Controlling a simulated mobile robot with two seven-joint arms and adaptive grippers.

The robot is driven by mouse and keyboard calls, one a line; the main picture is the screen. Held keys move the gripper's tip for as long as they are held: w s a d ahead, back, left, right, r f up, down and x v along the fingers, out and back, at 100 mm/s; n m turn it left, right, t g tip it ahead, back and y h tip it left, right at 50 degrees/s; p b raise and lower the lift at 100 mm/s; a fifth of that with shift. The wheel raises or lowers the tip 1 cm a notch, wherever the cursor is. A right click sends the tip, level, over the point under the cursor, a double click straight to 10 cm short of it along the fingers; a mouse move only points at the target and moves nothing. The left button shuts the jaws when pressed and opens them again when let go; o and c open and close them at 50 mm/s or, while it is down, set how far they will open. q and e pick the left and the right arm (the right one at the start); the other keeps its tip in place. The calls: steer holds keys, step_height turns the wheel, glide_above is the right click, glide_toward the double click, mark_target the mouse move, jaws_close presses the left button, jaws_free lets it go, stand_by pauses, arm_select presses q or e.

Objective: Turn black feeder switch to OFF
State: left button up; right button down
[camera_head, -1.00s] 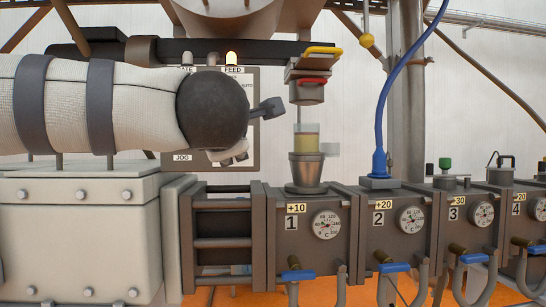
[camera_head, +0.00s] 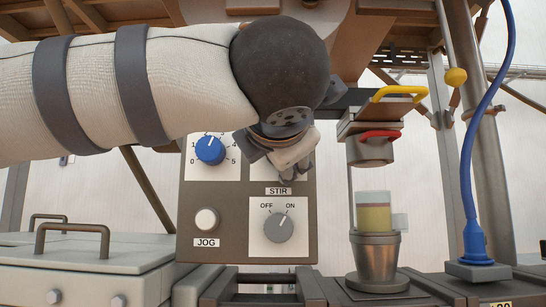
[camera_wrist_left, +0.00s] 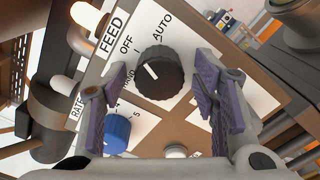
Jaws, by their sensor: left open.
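The black feeder switch (camera_wrist_left: 160,73) shows in the left wrist view on a white plate marked FEED, with OFF and AUTO beside it. Its white pointer line faces roughly toward the OFF mark. My left gripper (camera_wrist_left: 150,88) is open, with one purple-padded finger on each side of the switch; I cannot tell whether either touches it. In the head view my left gripper (camera_head: 288,158) is in front of the upper right of the brown control panel (camera_head: 222,258), and the switch is hidden behind it. My right gripper is not in view.
A blue dial (camera_head: 210,150) marked with numbers, a white JOG button (camera_head: 206,220) and a grey STIR switch (camera_head: 279,228) share the panel. A metal cup (camera_head: 376,262) stands to its right, below a red-handled part (camera_head: 372,148). A blue hose (camera_head: 478,140) hangs farther right.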

arm_select(q)
steer(key=shift+s+r, duration=0.1)
steer(key=shift+s, duration=0.15)
steer(key=shift+c, duration=1.1)
steer(key=c, duration=0.9)
steer(key=n, duration=0.4)
steer(key=shift+n, duration=0.3)
steer(key=shift+c, duration=0.2)
steer(key=o, duration=1.2)
steer(key=shift+w, duration=0.1)
steer(key=shift+c, duration=0.2)
